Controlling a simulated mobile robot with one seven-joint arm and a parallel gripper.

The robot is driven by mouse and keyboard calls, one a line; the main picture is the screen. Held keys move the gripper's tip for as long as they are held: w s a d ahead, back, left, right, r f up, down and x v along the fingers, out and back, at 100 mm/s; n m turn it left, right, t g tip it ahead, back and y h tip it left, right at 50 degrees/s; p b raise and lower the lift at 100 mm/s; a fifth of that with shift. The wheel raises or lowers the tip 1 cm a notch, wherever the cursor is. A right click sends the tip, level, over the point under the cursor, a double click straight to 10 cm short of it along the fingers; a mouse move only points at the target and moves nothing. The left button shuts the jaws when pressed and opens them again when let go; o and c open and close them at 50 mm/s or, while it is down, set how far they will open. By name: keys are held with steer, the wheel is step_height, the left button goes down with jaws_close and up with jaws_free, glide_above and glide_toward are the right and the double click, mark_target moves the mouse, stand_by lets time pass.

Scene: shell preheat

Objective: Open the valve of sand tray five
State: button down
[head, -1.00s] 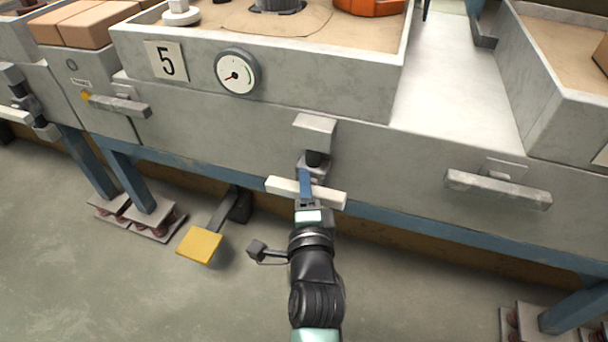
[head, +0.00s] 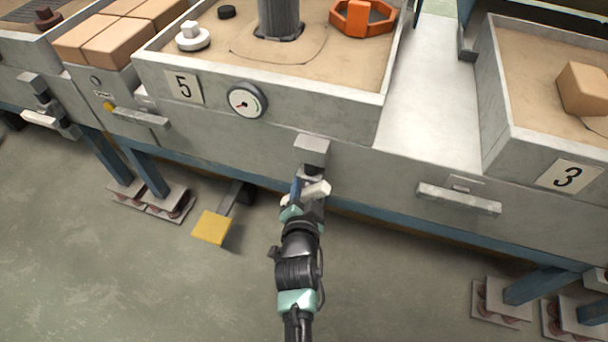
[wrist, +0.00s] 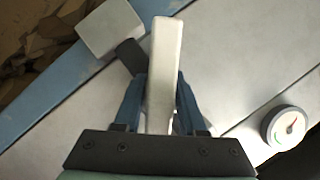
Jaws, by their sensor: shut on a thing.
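Sand tray five (head: 262,125) bears a plate with the number 5 (head: 184,87). Below its front wall is the valve: a grey block (head: 312,149), a dark stem and a white bar handle (head: 317,190). My gripper (head: 300,192) is at the handle from the front. In the wrist view my gripper (wrist: 160,95) has one blue finger on each side of the white handle (wrist: 165,60) and is shut on it. The handle now lies askew to the bench front. My gripper hides part of it in the head view.
A round gauge (head: 247,101) sits on tray five's front. A yellow pedal (head: 211,227) stands out low at the left. Grey bar handles (head: 458,198) project from the bench front. Tray three (head: 500,125) is at the right. The floor in front is clear.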

steer(key=n, duration=0.1)
steer(key=n+g+h+b, duration=0.1)
steer(key=shift+d+f+n, duration=0.1)
steer(key=shift+f+n, duration=0.15)
steer(key=shift+n, duration=0.05)
steer(key=n+h, duration=0.1)
steer(key=n+h+b, duration=0.1)
steer(key=shift+s+d+n+g+b, duration=0.2)
steer(key=shift+n+g+b, duration=0.1)
steer(key=shift+n+g, duration=0.1)
stand_by(0.4)
steer(key=c, duration=0.6)
jaws_free()
steer(key=shift+c, duration=0.2)
steer(key=shift+w+r, duration=0.1)
steer(key=shift+s+a+r, duration=0.1)
steer(key=shift+s+r, duration=0.15)
steer(key=shift+s, duration=0.2)
steer(key=p+v, duration=0.4)
steer(key=v, duration=0.8)
steer(key=shift+a+f, duration=0.15)
steer(key=shift+a, duration=0.05)
steer(key=shift+w, duration=0.1)
